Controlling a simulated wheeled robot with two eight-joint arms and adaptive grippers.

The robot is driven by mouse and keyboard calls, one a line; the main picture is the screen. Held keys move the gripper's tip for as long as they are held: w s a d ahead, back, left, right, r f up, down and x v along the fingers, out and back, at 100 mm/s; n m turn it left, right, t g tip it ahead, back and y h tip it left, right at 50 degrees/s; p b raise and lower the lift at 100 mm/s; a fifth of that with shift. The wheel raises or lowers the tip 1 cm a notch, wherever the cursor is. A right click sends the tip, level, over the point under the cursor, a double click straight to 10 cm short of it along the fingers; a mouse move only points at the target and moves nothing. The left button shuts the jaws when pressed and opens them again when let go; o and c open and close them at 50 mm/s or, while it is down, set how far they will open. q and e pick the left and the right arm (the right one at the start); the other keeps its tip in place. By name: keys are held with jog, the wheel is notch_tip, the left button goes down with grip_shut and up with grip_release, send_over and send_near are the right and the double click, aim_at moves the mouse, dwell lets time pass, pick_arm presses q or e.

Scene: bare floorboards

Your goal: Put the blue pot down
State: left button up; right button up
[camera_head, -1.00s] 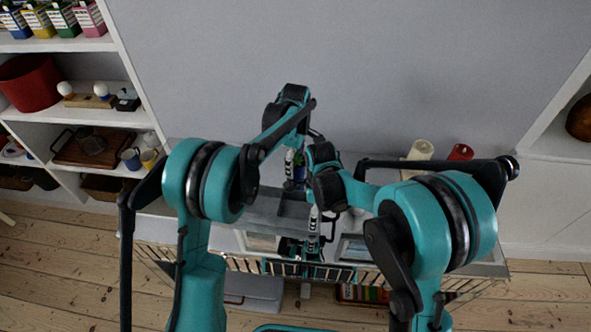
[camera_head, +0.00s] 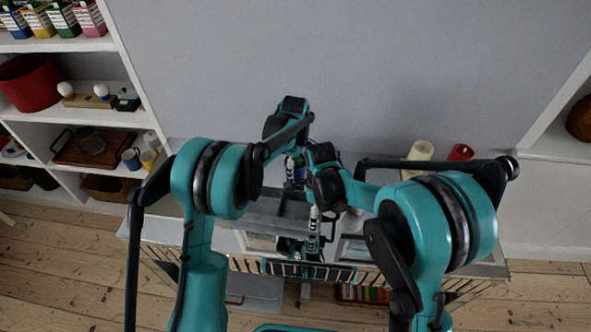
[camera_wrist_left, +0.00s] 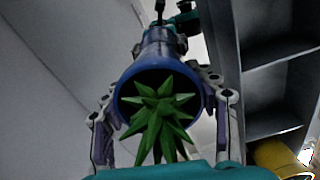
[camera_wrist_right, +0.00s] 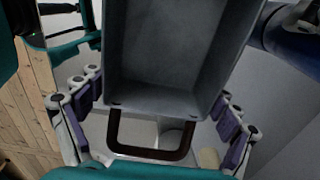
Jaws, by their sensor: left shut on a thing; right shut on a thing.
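The blue pot (camera_wrist_left: 128,78) with a spiky green plant (camera_wrist_left: 160,118) in it shows in the left wrist view. My left gripper (camera_wrist_left: 160,128) has its fingers on both sides of the pot and is shut on it. In the head view the pot (camera_head: 300,171) is a small blue patch beside my left gripper (camera_head: 291,168), partly hidden by my arms. My right gripper (camera_wrist_right: 155,112) is shut on a grey open box (camera_wrist_right: 155,98) with a dark handle. My right gripper (camera_head: 313,222) is partly hidden in the head view.
A white cabinet top (camera_head: 180,205) against the wall lies under my grippers. A cream candle (camera_head: 420,151) and a red candle (camera_head: 461,152) stand at its back right. White shelves with a red pot (camera_head: 30,82) and mugs stand at left.

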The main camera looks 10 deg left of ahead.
pick_arm(q)
notch_tip(320, 180, up, 10)
jog(key=shift+r, duration=0.15)
notch_tip(320, 180, down, 10)
dwell(0.8)
jog(key=o, duration=1.7)
